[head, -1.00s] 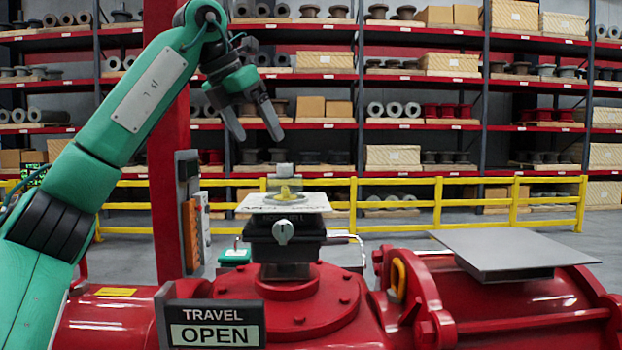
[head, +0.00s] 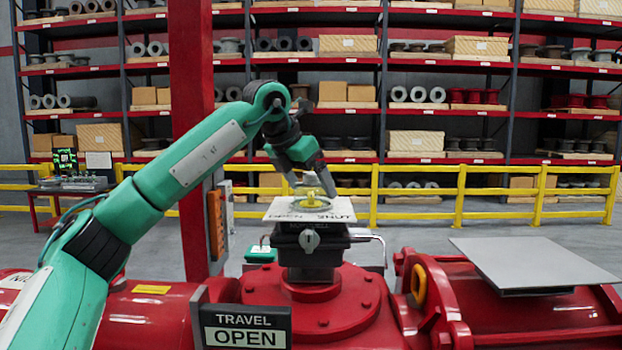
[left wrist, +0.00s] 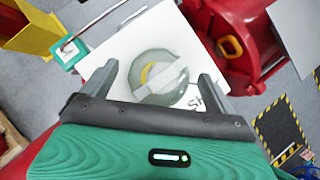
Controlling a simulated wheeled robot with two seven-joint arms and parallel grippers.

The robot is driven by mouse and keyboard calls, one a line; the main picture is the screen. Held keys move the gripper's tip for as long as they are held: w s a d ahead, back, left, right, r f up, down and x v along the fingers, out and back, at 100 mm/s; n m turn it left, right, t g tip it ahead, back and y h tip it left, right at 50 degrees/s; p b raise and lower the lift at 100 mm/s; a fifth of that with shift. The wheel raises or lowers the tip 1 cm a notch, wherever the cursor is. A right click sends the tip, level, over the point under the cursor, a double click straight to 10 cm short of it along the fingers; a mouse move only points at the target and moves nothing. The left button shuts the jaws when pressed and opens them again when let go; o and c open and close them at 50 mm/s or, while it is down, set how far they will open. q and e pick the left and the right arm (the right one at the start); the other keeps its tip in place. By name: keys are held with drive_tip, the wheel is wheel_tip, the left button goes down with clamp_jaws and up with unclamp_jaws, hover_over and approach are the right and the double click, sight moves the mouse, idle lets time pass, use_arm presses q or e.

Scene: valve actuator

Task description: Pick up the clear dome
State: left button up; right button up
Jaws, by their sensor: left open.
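The clear dome (left wrist: 160,78) sits on the white plate (left wrist: 108,50) in the left wrist view, with a yellow part showing through it. In the head view the dome (head: 310,203) is on top of the black switch box (head: 308,245), partly behind my gripper. My left gripper (head: 309,190) points down over the dome. Its fingers are open, and in the left wrist view they (left wrist: 157,75) stand on either side of the dome with gaps showing. My right gripper is not in view.
A grey flat plate (head: 535,262) lies on the red actuator at the right. A red column (head: 190,130) stands left of the switch box. A sign reading TRAVEL OPEN (head: 246,328) is in front. A yellow railing (head: 480,190) and shelves are behind.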

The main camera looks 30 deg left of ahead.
use_arm(q)
drive_tip(key=shift+w+f, duration=0.35)
drive_tip(key=shift+f, duration=0.2)
drive_tip(key=shift+s+d, duration=0.1)
drive_tip(key=shift+c, duration=0.6)
drive_tip(key=c, duration=0.9)
drive_tip(key=shift+c, duration=0.2)
drive_tip(key=shift+r, duration=0.15)
